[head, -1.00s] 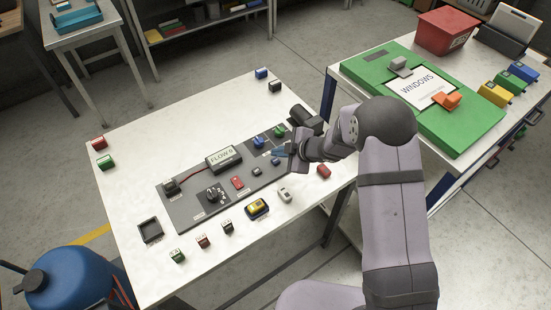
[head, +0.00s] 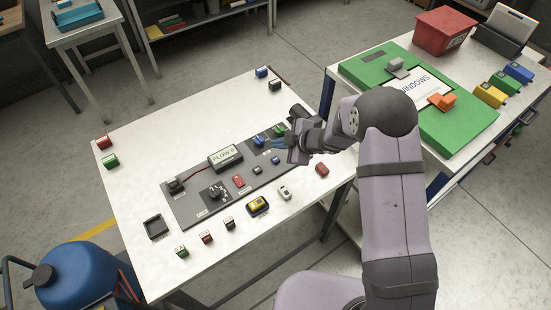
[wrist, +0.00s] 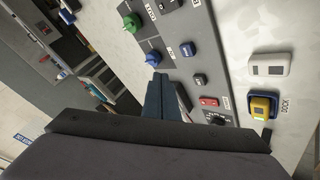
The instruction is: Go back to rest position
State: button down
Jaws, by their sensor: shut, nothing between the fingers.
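My gripper (head: 279,144) is over the right end of the grey control panel (head: 191,211), near the green knob (head: 279,130) and blue knob (head: 259,141). Its blue fingers (wrist: 160,96) are together and empty in the wrist view. The green knob (wrist: 131,22) and blue knob (wrist: 153,58) show clear of the fingers there. The panel also bears a display box (head: 225,157), a red button (head: 239,181) and a black dial (head: 216,192). The fingers and gripper body hide part of the panel in the wrist view.
A yellow device (head: 258,204) and a white device (head: 285,193) lie in front of the panel. Small blocks and a dark square tray (head: 156,227) are near the table's edges. A side bench (head: 350,90) with a green board (head: 460,137) stands right.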

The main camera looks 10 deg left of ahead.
jog(key=w+d+r+m+t+h, duration=0.2)
jog(key=d+r+m+h, duration=0.25)
jog(key=d, duration=0.65)
jog(key=s+d+r+m+g+h, duration=0.25)
jog(key=s+d+r+m, duration=0.25)
jog(key=s+d+m, duration=0.5)
jog(key=s+d+m+g, duration=0.2)
jog(key=s+m, duration=0.1)
jog(key=s, duration=0.7)
jog(key=s+d+r+m+g, duration=0.1)
jog(key=s+d+m+g, duration=0.1)
jog(key=s, duration=0.8)
jog(key=shift+s+d+r+m+g+h, duration=0.25)
jog(key=shift+s+d+m+g+h, duration=0.1)
jog(key=shift+m, duration=0.1)
